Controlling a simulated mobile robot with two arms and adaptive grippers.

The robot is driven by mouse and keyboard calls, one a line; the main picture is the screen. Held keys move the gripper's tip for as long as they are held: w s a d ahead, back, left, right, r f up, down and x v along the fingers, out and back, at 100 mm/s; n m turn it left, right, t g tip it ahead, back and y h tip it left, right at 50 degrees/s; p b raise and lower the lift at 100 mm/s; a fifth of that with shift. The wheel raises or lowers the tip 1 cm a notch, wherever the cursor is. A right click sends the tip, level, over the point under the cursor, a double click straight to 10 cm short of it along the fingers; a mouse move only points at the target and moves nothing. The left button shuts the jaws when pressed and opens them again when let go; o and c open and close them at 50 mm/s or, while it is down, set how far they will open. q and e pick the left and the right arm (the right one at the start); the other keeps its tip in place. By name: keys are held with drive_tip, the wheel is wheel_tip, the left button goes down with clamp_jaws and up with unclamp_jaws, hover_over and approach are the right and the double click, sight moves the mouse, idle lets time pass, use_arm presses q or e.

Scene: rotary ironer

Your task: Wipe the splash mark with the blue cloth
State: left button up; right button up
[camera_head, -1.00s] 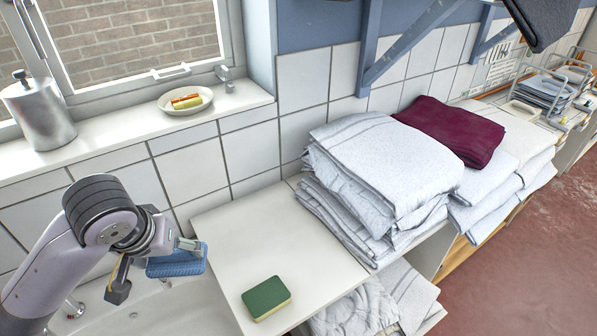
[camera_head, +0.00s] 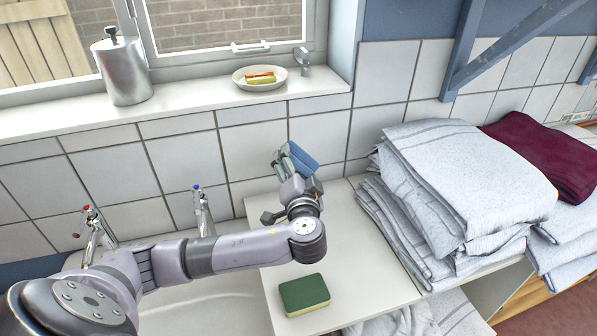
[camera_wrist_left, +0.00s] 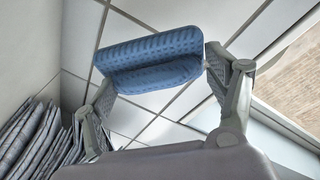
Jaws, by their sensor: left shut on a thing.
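The blue cloth (camera_head: 301,158) is a folded, textured pad held up in front of the white wall tiles, above the back of the white worktop. My left gripper (camera_head: 290,160) is shut on it. In the left wrist view the cloth (camera_wrist_left: 150,62) sits between the two fingers (camera_wrist_left: 158,78), with tiles behind it. I cannot tell whether the cloth touches the tiles. No splash mark can be made out in either view; the gripper and cloth cover part of the wall. My right gripper is not in view.
A green-topped sponge (camera_head: 304,295) lies on the worktop (camera_head: 350,255). Folded pale towels (camera_head: 465,185) stand to the right, with a maroon towel (camera_head: 540,150) beyond. A sink with taps (camera_head: 203,210) is left. The windowsill above holds a plate (camera_head: 259,83) and metal dispenser (camera_head: 122,72).

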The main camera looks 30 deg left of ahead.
use_arm(q)
drive_tip(key=shift+a+r+m+t+y+b, duration=0.15)
drive_tip(key=shift+m+t+y+b, duration=0.2)
drive_tip(key=shift+m+t, duration=0.6)
drive_tip(key=shift+s+d+r+t, duration=0.25)
drive_tip(key=shift+d+t, duration=0.1)
drive_tip(key=shift+t, duration=0.5)
drive_tip(key=shift+w+r, duration=0.1)
drive_tip(key=shift+w+a+r, duration=0.1)
drive_tip(key=shift+w+a, duration=0.3)
drive_tip(key=shift+a, duration=0.1)
drive_tip(key=w+a, duration=0.3)
drive_tip(key=shift+a, duration=0.25)
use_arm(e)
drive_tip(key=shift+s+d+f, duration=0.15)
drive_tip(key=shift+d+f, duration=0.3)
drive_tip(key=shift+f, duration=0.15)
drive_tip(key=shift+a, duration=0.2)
use_arm(q)
drive_tip(key=shift+w+a+b, duration=0.6)
drive_tip(key=shift+a+b, duration=0.05)
drive_tip(key=shift+a, duration=0.1)
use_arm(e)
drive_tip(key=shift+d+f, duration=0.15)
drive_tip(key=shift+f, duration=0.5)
use_arm(q)
drive_tip(key=shift+d, duration=0.1)
